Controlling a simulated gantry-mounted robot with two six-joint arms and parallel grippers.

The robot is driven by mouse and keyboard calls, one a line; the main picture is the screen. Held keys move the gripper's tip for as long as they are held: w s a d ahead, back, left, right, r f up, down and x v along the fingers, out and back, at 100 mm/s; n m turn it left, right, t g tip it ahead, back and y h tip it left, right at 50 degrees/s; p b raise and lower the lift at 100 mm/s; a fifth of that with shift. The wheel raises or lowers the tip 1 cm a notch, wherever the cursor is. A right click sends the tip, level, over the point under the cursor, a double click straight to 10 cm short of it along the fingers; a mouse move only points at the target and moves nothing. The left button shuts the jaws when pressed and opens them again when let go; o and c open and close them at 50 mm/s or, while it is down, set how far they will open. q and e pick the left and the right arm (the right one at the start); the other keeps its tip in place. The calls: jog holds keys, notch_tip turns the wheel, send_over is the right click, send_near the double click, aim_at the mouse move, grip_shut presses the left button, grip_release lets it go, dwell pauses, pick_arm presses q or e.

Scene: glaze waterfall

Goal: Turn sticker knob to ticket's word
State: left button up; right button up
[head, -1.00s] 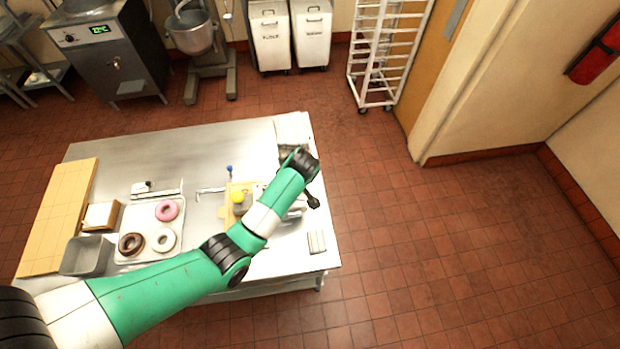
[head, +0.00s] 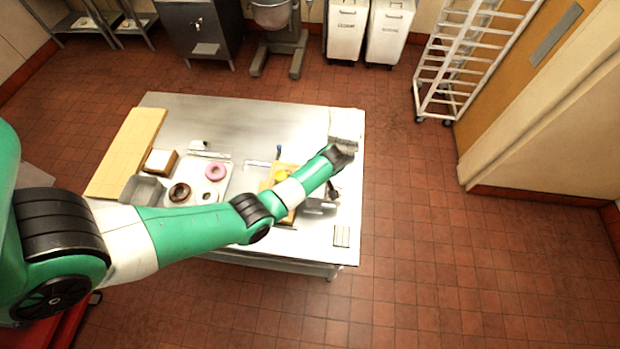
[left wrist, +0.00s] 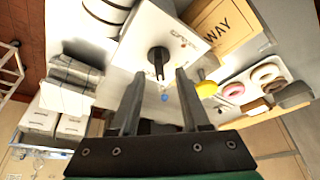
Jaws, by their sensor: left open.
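In the left wrist view, a black knob (left wrist: 158,56) sits on the face of a white box (left wrist: 150,28). Small dark print beside the knob is too small to read. My left gripper (left wrist: 160,76) is open, with one finger on each side of the knob's lower part; I cannot tell whether they touch it. A tan card or board (left wrist: 228,24) at the top right reads "WAY", partly cut off. In the head view, my left gripper (head: 333,188) is over the table's right part, and my arm hides much of the box. My right gripper is not in view.
The steel table (head: 245,115) holds a donut tray (head: 180,196), a grey bin (head: 143,190), a tan board (head: 128,150), a yellow object (head: 283,175) and folded cloths (head: 345,125). A small striped pale item (head: 341,236) lies near the front right corner.

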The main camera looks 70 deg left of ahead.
pick_arm(q)
jog(key=shift+x, duration=1.2)
grip_shut()
